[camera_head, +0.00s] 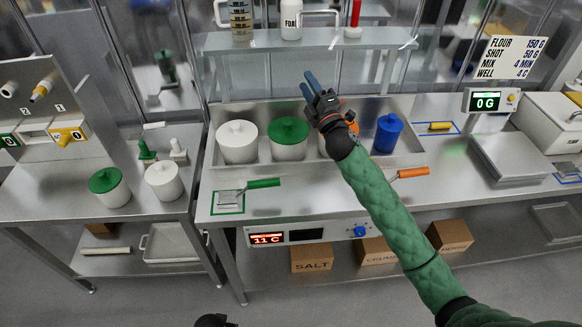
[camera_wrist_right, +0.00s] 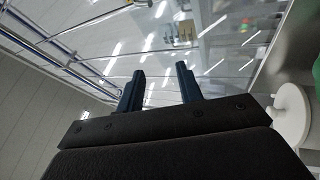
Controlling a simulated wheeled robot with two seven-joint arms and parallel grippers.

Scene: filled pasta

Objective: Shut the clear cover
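The clear cover is hard to make out in the head view; I cannot tell its outline from the other clear panes behind the counter. In the right wrist view a clear surface (camera_wrist_right: 150,45) with bright streaks lies beyond the fingers; I cannot tell whether it is the cover. The steel well (camera_head: 262,107) on the counter is uncovered from above, with its tubs in plain view. My right gripper (camera_head: 309,84) is raised over the well, in front of the shelf. Its blue fingers (camera_wrist_right: 160,85) are apart and empty. A dark part at the bottom edge may be my left gripper (camera_head: 214,320).
The well holds a white-lidded tub (camera_head: 237,142), a green-lidded tub (camera_head: 289,138) and a blue container (camera_head: 388,133). A shelf (camera_head: 270,40) with bottles runs behind. A scale (camera_head: 507,155) stands at right. A green-handled scraper (camera_head: 262,183) lies at front left.

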